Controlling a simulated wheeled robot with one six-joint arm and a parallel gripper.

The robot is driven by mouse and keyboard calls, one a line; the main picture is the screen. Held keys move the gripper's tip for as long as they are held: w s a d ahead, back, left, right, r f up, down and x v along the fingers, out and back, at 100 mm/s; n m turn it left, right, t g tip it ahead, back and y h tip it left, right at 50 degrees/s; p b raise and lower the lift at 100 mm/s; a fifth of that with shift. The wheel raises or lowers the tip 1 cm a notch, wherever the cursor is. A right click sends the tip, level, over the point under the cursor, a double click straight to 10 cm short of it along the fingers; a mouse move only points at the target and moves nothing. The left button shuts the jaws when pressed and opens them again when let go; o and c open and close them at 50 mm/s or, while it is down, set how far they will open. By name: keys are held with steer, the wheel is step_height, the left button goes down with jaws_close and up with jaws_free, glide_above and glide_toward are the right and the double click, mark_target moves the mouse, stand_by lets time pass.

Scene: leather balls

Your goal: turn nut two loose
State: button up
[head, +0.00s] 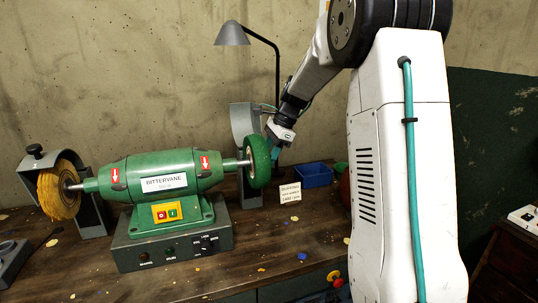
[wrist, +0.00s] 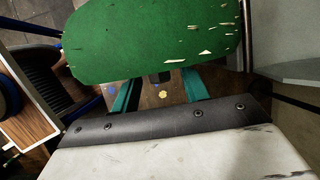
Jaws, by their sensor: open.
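A green bench buffer (head: 165,177) stands on the workbench with a yellow wheel (head: 58,190) at the left end of its spindle and a green wheel (head: 258,161) at the right end. My gripper (head: 273,146) is at the outer right side of the green wheel. In the wrist view the green wheel (wrist: 155,40) fills the top, and my open teal fingers (wrist: 160,90) reach toward its lower edge. A small dark block (wrist: 160,77) shows between the fingers; I cannot tell whether it is a nut. No nut is clearly visible in the head view.
A grey guard (head: 245,122) stands behind the green wheel, and a desk lamp (head: 232,34) rises behind it. A blue bin (head: 313,174) and a small white sign (head: 290,193) are to the right. The bench front (head: 240,265) is mostly clear, with scattered scraps.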

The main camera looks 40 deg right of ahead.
jaws_close()
steer(key=shift+s, duration=0.1)
steer(key=t, duration=0.2)
steer(key=n+t+h, duration=0.1)
steer(key=t, duration=0.1)
steer(key=shift+s+a+f, duration=0.15)
steer(key=shift+s, duration=0.25)
steer(key=shift+s+f+n+t+h, duration=0.2)
steer(key=shift+n+t, duration=0.15)
steer(key=shift+t, duration=1.1)
steer(key=shift+s+f+n+t+h, duration=0.1)
steer(key=shift+f+n+t+h, duration=0.2)
steer(key=shift+t, duration=1.15)
steer(key=shift+a, duration=0.1)
jaws_free()
steer(key=shift+r, duration=0.1)
